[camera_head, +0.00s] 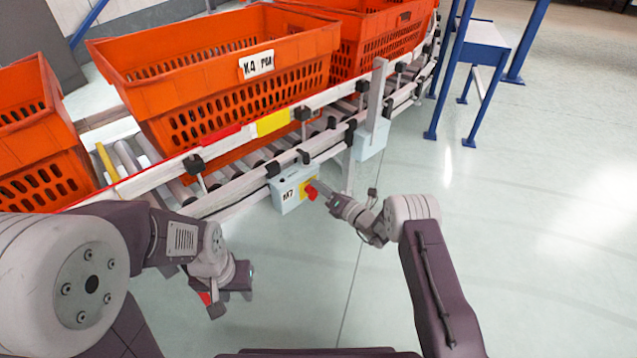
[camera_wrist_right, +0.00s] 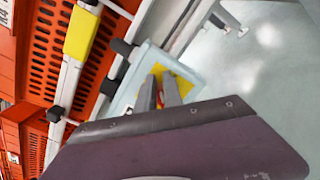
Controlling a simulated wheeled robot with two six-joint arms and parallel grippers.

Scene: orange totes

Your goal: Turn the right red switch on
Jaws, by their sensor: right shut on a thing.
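The red switch (camera_head: 311,191) sits on a yellow plate on the front of a pale grey control box (camera_head: 287,192) fixed to the conveyor's side rail. My right gripper (camera_head: 316,187) reaches it from the right and is shut on it. In the right wrist view the two fingers (camera_wrist_right: 159,94) are around the red switch (camera_wrist_right: 160,102), against the yellow plate (camera_wrist_right: 182,83); the fingers and wrist hide most of the knob. My left gripper (camera_head: 228,292) hangs low, away from the box; its jaw opening is unclear. A small red patch shows beside it.
Orange totes (camera_head: 165,80) stand on the roller conveyor behind the rail. A grey post with a box (camera_head: 369,141) rises right of the control box. A blue-legged table (camera_head: 474,33) stands at the back right. The floor to the right is clear.

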